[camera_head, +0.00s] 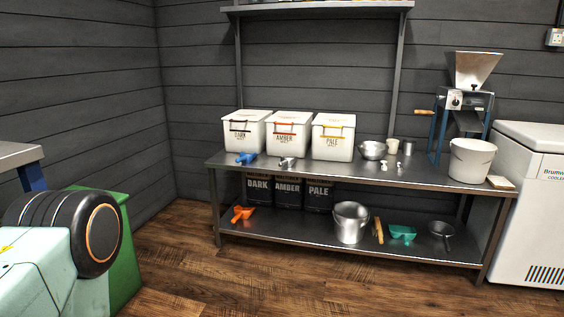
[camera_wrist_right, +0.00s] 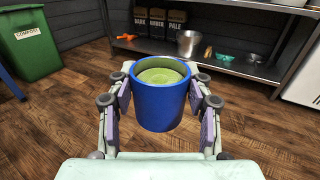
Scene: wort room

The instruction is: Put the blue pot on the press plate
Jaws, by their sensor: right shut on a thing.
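The blue pot (camera_wrist_right: 160,111) is upright between the fingers of my right gripper (camera_wrist_right: 160,110) in the right wrist view. The gripper is shut on it, with a purple pad against each side. A round green surface (camera_wrist_right: 160,76) shows inside the pot's rim. Behind and below the pot is wooden floor. The pot and the right gripper are not in the head view. My left gripper is in neither view. I see no press plate in either view.
A steel bench (camera_head: 275,167) stands along the back wall with white malt bins (camera_head: 333,140), a white bucket (camera_head: 470,161) and a mill (camera_head: 467,100). A green compost bin (camera_wrist_right: 32,45) is at the left. A white cooler (camera_head: 535,200) is at the right. The floor between is clear.

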